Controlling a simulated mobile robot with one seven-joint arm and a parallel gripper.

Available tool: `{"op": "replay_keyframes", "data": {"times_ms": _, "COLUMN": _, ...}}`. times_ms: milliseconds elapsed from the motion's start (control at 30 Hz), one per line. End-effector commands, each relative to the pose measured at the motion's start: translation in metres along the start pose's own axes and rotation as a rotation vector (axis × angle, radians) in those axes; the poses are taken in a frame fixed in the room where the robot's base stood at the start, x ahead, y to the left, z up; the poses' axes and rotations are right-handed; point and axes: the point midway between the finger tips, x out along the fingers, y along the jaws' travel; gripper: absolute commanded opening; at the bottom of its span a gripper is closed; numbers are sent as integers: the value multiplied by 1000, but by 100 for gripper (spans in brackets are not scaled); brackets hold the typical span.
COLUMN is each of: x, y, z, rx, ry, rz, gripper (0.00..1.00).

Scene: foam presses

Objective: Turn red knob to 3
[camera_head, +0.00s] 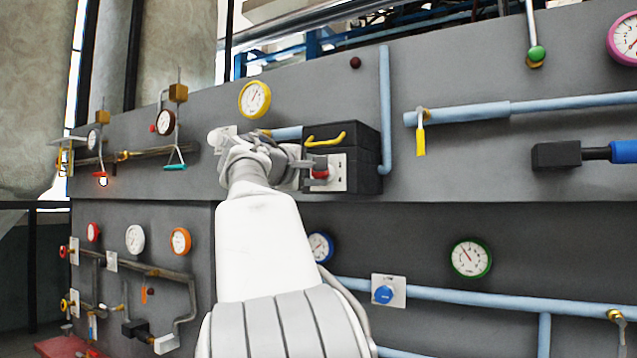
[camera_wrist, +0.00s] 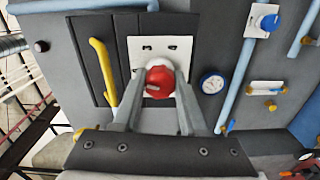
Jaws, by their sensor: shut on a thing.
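The red knob (camera_wrist: 160,82) sits on a white plate (camera_wrist: 150,47) on a black box, in the middle of the wrist view. A grey mark shows on its face, but I cannot read any number it points to. My gripper (camera_wrist: 158,100) has one finger on each side of the knob and is shut on it. In the head view the red knob (camera_head: 320,173) is partly hidden by my gripper (camera_head: 308,172), which reaches it from the left. The white plate (camera_head: 338,172) shows to the right of the knob there.
A yellow handle (camera_head: 325,140) is on the black box (camera_head: 366,160) just above the knob; it also stands close left of my fingers in the wrist view (camera_wrist: 104,70). A blue pipe (camera_head: 385,110) runs right of the box. A blue knob (camera_head: 384,294) is lower right.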

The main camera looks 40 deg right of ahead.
Motion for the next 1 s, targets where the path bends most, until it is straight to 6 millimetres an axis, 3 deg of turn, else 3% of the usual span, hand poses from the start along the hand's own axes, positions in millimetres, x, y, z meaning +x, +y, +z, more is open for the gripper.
{"op": "replay_keyframes", "data": {"times_ms": 600, "x": 0, "y": -2, "z": 0, "rx": 548, "ry": -2, "rz": -1, "gripper": 0}}
{"op": "replay_keyframes", "data": {"times_ms": 1000, "x": 0, "y": -2, "z": 0, "rx": 729, "ry": -2, "rz": -2, "gripper": 0}}
